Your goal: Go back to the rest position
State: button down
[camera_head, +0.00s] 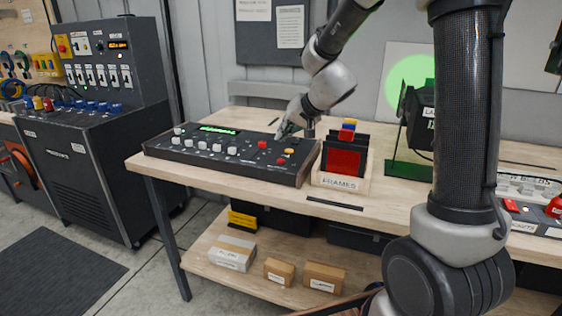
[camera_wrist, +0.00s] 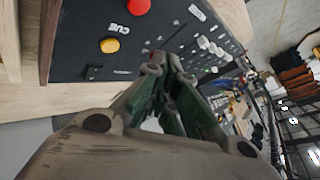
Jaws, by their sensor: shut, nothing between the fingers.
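My gripper (camera_head: 285,130) is over the right part of a black control console (camera_head: 200,165) with a wooden frame on the table. In the wrist view my gripper (camera_wrist: 160,62) is shut with nothing between its fingers, close to the console panel (camera_wrist: 75,55). A yellow button (camera_wrist: 110,46) marked CUE and a red button (camera_wrist: 137,6) show beside the fingers. I cannot tell whether the fingertips touch the panel. In the head view, my arm reaches over the table from the right.
A wooden box (camera_head: 340,183) labelled FRAMES holds upright dark and red frames just right of the console. A dark lamp-like device (camera_head: 420,115) stands behind it, before a green-lit board (camera_head: 405,80). A dark switch cabinet (camera_head: 85,160) stands left. Small boxes (camera_head: 233,252) lie on the lower shelf.

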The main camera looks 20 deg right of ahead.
dwell(0.3)
jog(key=shift+s+a+f+m, duration=0.1)
jog(key=shift+s+a+m, duration=0.1)
jog(key=shift+s+m, duration=0.1)
jog(key=s+f+g, duration=0.1)
jog(key=s, duration=0.1)
jog(key=s+f+g, duration=0.1)
jog(key=s, duration=0.1)
jog(key=s+g, duration=0.1)
jog(key=s, duration=0.1)
jog(key=shift+s+d+f+n, duration=0.1)
jog(key=shift+d+f+n, duration=0.1)
jog(key=shift+f+n, duration=0.2)
jog(key=s+d+r+n+h, duration=0.1)
jog(key=s+d+r, duration=0.2)
jog(key=s, duration=0.6)
jog(key=s+d+r+n+h, duration=0.1)
jog(key=s+d+r+h, duration=0.1)
jog(key=s+d, duration=0.4)
jog(key=s+d+r+h, duration=0.1)
jog(key=s+d+r, duration=0.3)
jog(key=s, duration=0.8)
jog(key=shift+s+d+r+n+g+h, duration=0.3)
jog(key=shift+s+d+n, duration=0.1)
jog(key=shift+d, duration=0.1)
